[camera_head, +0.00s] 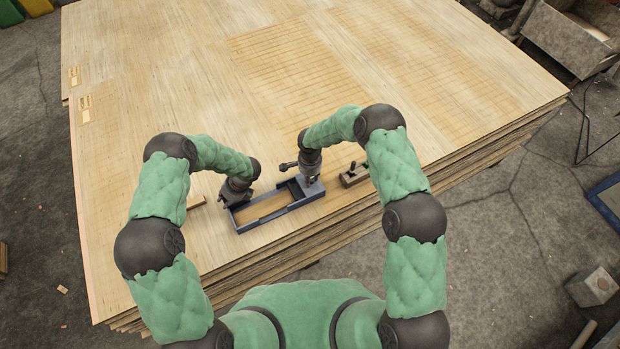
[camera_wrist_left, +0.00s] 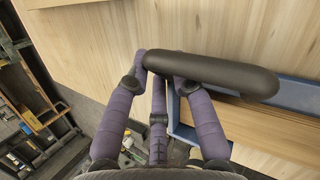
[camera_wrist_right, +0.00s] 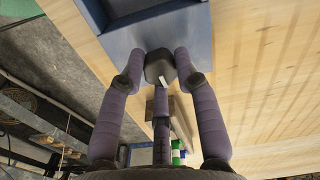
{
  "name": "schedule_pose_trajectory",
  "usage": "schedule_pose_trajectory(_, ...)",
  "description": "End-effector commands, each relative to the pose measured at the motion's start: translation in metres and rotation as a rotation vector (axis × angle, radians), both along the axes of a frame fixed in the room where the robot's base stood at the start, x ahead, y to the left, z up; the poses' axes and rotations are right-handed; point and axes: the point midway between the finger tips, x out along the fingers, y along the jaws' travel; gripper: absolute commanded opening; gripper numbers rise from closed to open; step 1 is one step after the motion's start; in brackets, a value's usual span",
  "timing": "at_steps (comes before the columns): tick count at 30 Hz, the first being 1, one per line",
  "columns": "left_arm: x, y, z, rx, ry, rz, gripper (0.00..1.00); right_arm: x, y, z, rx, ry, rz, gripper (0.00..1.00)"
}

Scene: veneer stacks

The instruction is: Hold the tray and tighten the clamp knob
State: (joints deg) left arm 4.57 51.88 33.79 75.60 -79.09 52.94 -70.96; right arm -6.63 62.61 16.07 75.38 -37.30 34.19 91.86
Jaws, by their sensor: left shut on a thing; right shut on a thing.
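The blue-grey tray (camera_head: 264,221) lies on the veneer stack near its front edge. My left gripper (camera_head: 229,198) is at the tray's left end. In the left wrist view my left gripper (camera_wrist_left: 170,75) is shut on a dark rounded handle (camera_wrist_left: 225,76), with the tray's blue rim (camera_wrist_left: 300,95) beside it. My right gripper (camera_head: 311,183) points down at the tray's right end. In the right wrist view my right gripper (camera_wrist_right: 159,68) is shut on the dark clamp knob (camera_wrist_right: 158,62), which has a white mark. The tray's blue end (camera_wrist_right: 150,32) shows beside the knob.
A wooden block with a dark upright peg (camera_head: 353,174) stands just right of the tray. A small wood strip (camera_head: 197,202) lies left of it. The veneer stack (camera_head: 200,80) is clear behind. Its front edge drops to the concrete floor (camera_head: 490,230).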

Motion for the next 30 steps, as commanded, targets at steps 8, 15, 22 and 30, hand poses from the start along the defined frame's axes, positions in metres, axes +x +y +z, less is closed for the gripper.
schedule_pose_trajectory(8, 0.0004, -0.0001, 0.0004, 0.000, -0.002, 0.000, 0.00, 0.0005, -0.0001, 0.0003, 0.001, -0.001, -0.095, 0.09)
schedule_pose_trajectory(15, 0.0004, 0.0000, 0.0004, 0.000, -0.001, 0.001, 0.00, 0.0001, -0.0002, 0.0000, 0.000, 0.000, -0.122, 0.09)
schedule_pose_trajectory(22, 0.0004, 0.0001, 0.0003, 0.000, -0.001, 0.001, 0.00, 0.0004, -0.0003, 0.0003, 0.000, 0.000, -0.196, 0.09)
schedule_pose_trajectory(30, 0.0003, 0.0001, 0.0003, 0.000, -0.001, 0.001, 0.00, 0.0006, -0.0004, 0.0004, 0.000, -0.001, -0.219, 0.44)
